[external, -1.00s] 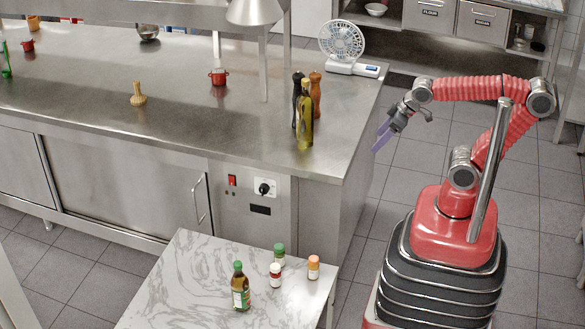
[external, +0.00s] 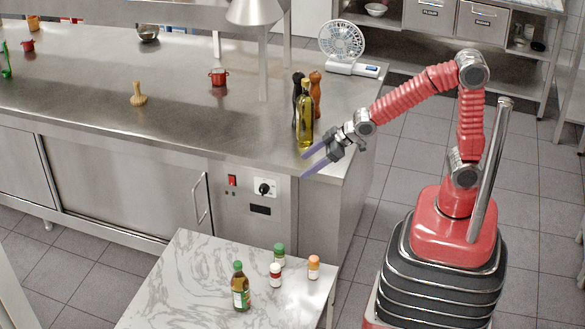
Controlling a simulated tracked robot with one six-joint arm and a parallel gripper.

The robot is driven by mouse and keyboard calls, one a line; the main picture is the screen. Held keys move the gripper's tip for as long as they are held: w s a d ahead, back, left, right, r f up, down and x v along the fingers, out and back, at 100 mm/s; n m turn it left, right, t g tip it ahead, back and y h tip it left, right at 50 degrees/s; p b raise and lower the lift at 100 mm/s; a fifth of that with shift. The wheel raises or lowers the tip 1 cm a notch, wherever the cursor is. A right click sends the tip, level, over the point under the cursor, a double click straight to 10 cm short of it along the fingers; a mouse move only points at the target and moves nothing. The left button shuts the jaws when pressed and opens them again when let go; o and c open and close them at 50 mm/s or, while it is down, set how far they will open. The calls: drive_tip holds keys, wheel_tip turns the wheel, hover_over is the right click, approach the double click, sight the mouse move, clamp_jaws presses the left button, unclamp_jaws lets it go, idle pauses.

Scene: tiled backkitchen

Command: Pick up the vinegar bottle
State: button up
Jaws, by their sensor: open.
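A brown-green bottle with a green cap and a green-and-white label, which looks like the vinegar bottle (external: 241,290), stands upright on the marble-topped table (external: 180,290). My gripper (external: 304,165) is open and empty, its two purple fingers apart and pointing left and slightly down. It is in the air near the front right corner of the steel counter, above and to the right of the bottle and well apart from it. A taller bottle of yellow-green liquid (external: 305,122) stands on the counter, close behind the fingers in the picture; I cannot tell the exact gap.
Small jars with a green lid (external: 279,257), a red lid (external: 275,275) and an orange lid (external: 313,268) stand right of the bottle. The steel counter (external: 150,90) holds dark and brown mills, a red pot (external: 217,77) and a fan (external: 342,42). The table's left part is clear.

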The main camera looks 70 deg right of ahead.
sight(238, 290)
drive_tip(key=w+a+f+n+t+y, duration=0.1)
drive_tip(key=w+a+f+y, duration=0.1)
drive_tip(key=w+a+f, duration=0.4)
drive_tip(key=w+a+f+n+y, duration=0.1)
drive_tip(key=a+f+n, duration=0.1)
drive_tip(key=a+f, duration=0.65)
drive_tip(key=s+a+f+n+y, duration=0.1)
drive_tip(key=s+a+f+y, duration=0.2)
drive_tip(key=a+f, duration=0.9)
drive_tip(key=shift+s+a+f+n+y, duration=0.3)
drive_tip(key=shift+a+f+y, duration=0.1)
drive_tip(key=shift+a, duration=0.1)
drive_tip(key=shift+w, duration=0.1)
drive_tip(key=x, duration=0.8)
drive_tip(key=shift+w, duration=0.2)
drive_tip(key=shift+w+a+f, duration=0.1)
drive_tip(key=shift+a, duration=0.1)
